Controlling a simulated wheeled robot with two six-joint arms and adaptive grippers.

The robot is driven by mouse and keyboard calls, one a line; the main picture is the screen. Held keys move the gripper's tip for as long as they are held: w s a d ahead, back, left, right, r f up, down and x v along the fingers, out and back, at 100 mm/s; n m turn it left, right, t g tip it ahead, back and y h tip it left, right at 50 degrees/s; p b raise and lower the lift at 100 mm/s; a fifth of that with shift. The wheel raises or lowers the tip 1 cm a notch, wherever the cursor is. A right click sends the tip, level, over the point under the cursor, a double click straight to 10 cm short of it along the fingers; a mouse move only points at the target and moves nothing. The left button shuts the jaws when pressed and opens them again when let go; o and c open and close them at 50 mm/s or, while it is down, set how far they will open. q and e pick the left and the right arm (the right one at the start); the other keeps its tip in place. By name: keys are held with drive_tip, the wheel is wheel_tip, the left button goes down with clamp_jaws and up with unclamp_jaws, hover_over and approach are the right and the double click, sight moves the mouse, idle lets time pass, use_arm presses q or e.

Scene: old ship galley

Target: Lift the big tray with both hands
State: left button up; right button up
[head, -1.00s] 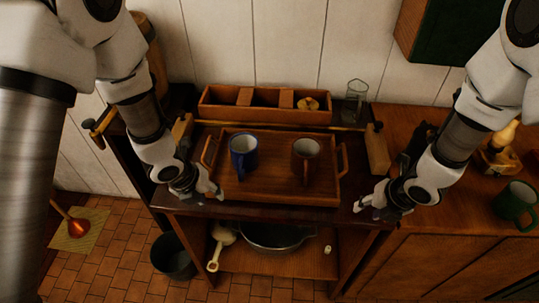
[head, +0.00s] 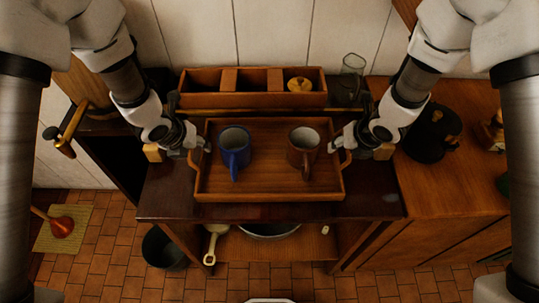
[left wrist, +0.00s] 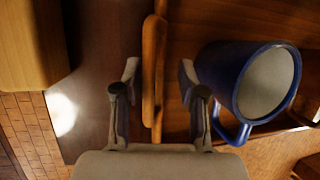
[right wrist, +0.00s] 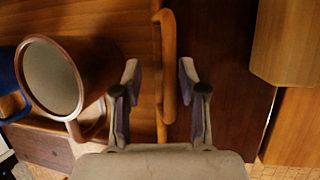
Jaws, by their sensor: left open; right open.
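The big wooden tray (head: 268,190) lies on the dark tabletop, with a blue mug (head: 235,150) and a brown mug (head: 303,150) standing in it. My left gripper (head: 202,150) is open at the tray's left end. In the left wrist view its fingers (left wrist: 158,85) stand on either side of the left handle (left wrist: 153,75), apart from it. My right gripper (head: 340,150) is open at the right end. In the right wrist view its fingers (right wrist: 160,85) stand on either side of the right handle (right wrist: 169,65).
A divided wooden box (head: 250,100) with a yellowish lidded item stands behind the tray, and a glass beaker (head: 352,68) beside it. A black kettle (head: 432,133) stands on the right counter. A pan (head: 268,230) sits on the lower shelf.

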use_arm(q)
drive_tip(key=shift+w+d+f, duration=0.1)
drive_tip(key=shift+d+f, duration=0.1)
drive_tip(key=shift+f, duration=0.65)
use_arm(e)
drive_tip(key=shift+a+f, duration=0.25)
drive_tip(key=shift+f, duration=0.6)
use_arm(q)
drive_tip(key=shift+w+f, duration=0.15)
drive_tip(key=shift+w, duration=0.05)
use_arm(e)
drive_tip(key=shift+w+f, duration=0.1)
drive_tip(key=shift+w, duration=0.1)
use_arm(q)
drive_tip(key=shift+c, duration=0.3)
use_arm(e)
drive_tip(key=shift+c, duration=0.4)
use_arm(q)
clamp_jaws()
use_arm(e)
clamp_jaws()
drive_tip(key=shift+w, duration=0.1)
